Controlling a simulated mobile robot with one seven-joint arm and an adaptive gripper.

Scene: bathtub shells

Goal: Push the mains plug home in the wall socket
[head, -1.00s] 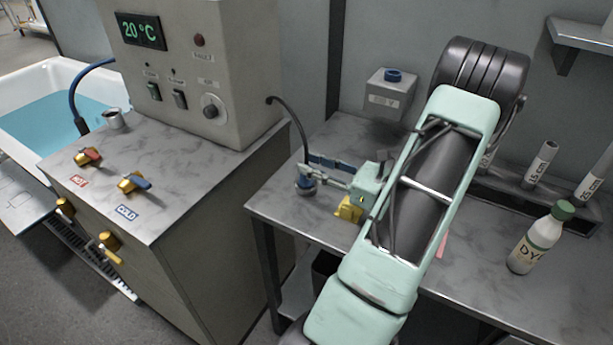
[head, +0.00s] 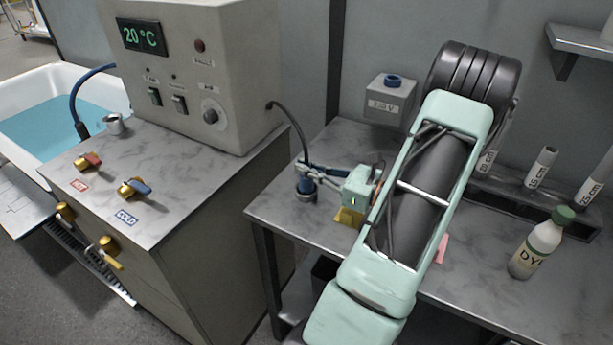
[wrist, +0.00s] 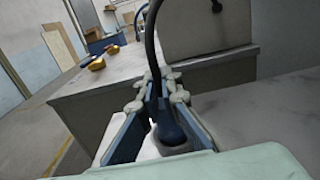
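The mains plug is blue with a black cable and stands upright at the left end of the metal bench (head: 290,212). The plug (head: 305,188) also shows in the wrist view (wrist: 170,130). The wall socket is a grey box marked 230 V (head: 388,100) with a blue round inlet on top, on the wall behind the bench. My gripper (head: 310,167) reaches left, its fingers on both sides of the plug's upper end and cable. In the wrist view the blue-padded fingers flank the plug; whether both pads touch it I cannot tell.
A control cabinet (head: 200,75) stands on the left counter, and the plug's cable (head: 290,118) runs from it. A dye bottle (head: 541,243) and a rack with tubes (head: 545,165) stand right of my arm. The bench between plug and wall looks clear.

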